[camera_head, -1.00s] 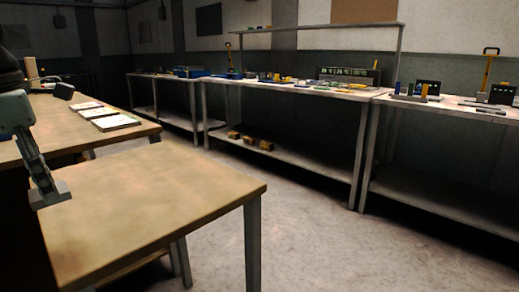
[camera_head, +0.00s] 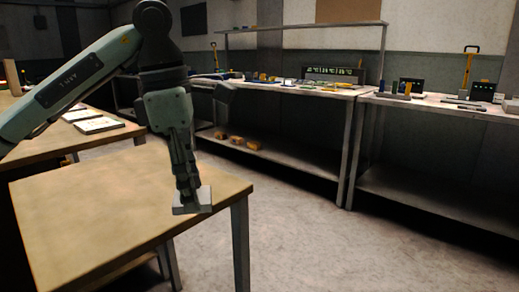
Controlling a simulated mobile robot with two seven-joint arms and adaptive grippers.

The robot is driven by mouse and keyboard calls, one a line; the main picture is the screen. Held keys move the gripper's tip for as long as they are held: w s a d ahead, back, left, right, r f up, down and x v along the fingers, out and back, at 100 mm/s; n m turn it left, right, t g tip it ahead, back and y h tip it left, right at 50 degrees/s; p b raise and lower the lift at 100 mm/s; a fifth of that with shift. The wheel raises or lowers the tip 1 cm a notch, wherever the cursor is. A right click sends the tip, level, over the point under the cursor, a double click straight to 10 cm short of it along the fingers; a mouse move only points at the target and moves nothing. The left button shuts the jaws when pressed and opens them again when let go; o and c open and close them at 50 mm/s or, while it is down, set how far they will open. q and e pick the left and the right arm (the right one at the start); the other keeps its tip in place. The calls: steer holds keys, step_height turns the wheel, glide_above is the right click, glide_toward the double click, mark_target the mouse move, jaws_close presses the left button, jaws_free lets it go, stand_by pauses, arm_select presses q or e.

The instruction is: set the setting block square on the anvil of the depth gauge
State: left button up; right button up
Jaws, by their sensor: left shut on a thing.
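My left gripper (camera_head: 187,190) points down and is shut on a small flat grey block (camera_head: 193,206), which looks like the setting block. The block is held over the front right part of the near wooden table, close to its right edge. I cannot tell how high it is above the top. The fingers hide part of the block. I cannot pick out the depth gauge or its anvil for sure. My right gripper is not in view.
The near wooden table (camera_head: 85,215) is otherwise bare. Pale flat sheets or pads (camera_head: 97,125) lie on a wooden bench at left. Across open floor (camera_head: 290,235) stand long benches with small tools, dark panels and a yellow-handled upright (camera_head: 468,70) at right.

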arm_select(q)
steer(key=s+d+f+m+g+y, duration=0.1)
steer(key=s+f+m, duration=0.1)
steer(key=f+m, duration=0.9)
steer(key=s+d+f+m+g+y, duration=0.1)
steer(key=f+m, duration=0.9)
steer(key=m, duration=0.1)
steer(key=w+a+n+p, duration=0.1)
steer(key=a+p, duration=0.1)
steer(key=a, duration=0.7)
steer(key=shift+w+a+r+n+h, duration=0.2)
steer(key=shift+r+n+h, duration=0.1)
steer(key=shift+r+n, duration=0.15)
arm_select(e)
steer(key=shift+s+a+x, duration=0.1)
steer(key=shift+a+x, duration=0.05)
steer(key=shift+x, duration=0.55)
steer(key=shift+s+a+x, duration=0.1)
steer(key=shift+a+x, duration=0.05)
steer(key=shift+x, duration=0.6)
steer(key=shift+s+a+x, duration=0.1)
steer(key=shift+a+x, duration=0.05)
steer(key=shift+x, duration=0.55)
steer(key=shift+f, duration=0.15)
